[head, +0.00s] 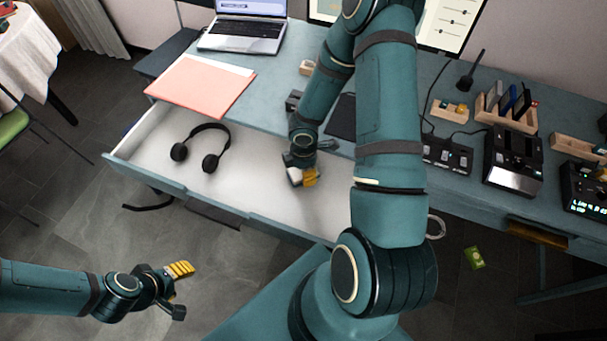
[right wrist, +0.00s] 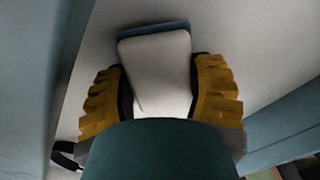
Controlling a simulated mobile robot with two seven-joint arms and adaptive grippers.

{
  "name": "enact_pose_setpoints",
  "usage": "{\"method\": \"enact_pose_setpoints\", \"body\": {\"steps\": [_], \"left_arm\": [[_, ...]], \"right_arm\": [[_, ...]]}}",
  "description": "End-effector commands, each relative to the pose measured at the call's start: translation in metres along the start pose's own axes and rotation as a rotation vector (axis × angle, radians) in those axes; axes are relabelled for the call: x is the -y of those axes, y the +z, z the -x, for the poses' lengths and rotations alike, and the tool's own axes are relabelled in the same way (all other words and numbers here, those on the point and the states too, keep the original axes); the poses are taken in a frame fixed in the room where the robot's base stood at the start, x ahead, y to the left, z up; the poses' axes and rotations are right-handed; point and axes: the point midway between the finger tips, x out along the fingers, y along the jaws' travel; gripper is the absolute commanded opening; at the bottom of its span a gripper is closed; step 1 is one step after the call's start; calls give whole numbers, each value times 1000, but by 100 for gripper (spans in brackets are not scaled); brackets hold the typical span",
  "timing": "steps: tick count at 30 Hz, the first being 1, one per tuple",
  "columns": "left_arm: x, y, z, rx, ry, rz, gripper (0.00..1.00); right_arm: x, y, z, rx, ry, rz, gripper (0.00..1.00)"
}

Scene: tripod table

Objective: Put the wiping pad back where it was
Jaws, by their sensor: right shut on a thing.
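The wiping pad (right wrist: 158,75), white with a blue layer at its far end, is between the yellow fingers of my right gripper (right wrist: 160,98) in the right wrist view. The gripper is shut on its two sides. In the head view my right gripper (head: 303,178) is down at the open drawer (head: 260,190), right of the headphones, with a bit of the white pad (head: 294,174) showing. I cannot tell whether the pad touches the drawer floor. My left gripper (head: 178,290) is open and empty over the floor at lower left, its fingers apart.
Black headphones (head: 201,147) lie in the drawer's left part. On the desk are a pink folder (head: 202,86), a laptop (head: 243,32) and, at right, a black device (head: 513,160) and a wooden holder (head: 506,113). My right arm hides the drawer's right end.

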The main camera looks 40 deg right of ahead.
Motion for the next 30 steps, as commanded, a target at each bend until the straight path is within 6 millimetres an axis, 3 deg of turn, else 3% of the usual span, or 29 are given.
{"method": "enact_pose_setpoints", "body": {"steps": [3,15,16,17,30], "left_arm": [[2,0,-5,-2,0,0,51],[3,-1,-8,-4,0,0,51],[3,-1,-8,-4,0,0,51],[3,-1,-8,-4,0,0,51],[1,-1,-2,-2,0,0,51]], "right_arm": [[0,0,-10,-1,0,0,18],[0,0,-13,0,1,0,18],[0,0,-13,0,1,1,64],[0,0,-12,0,1,1,73],[0,0,-7,0,0,0,73]]}}
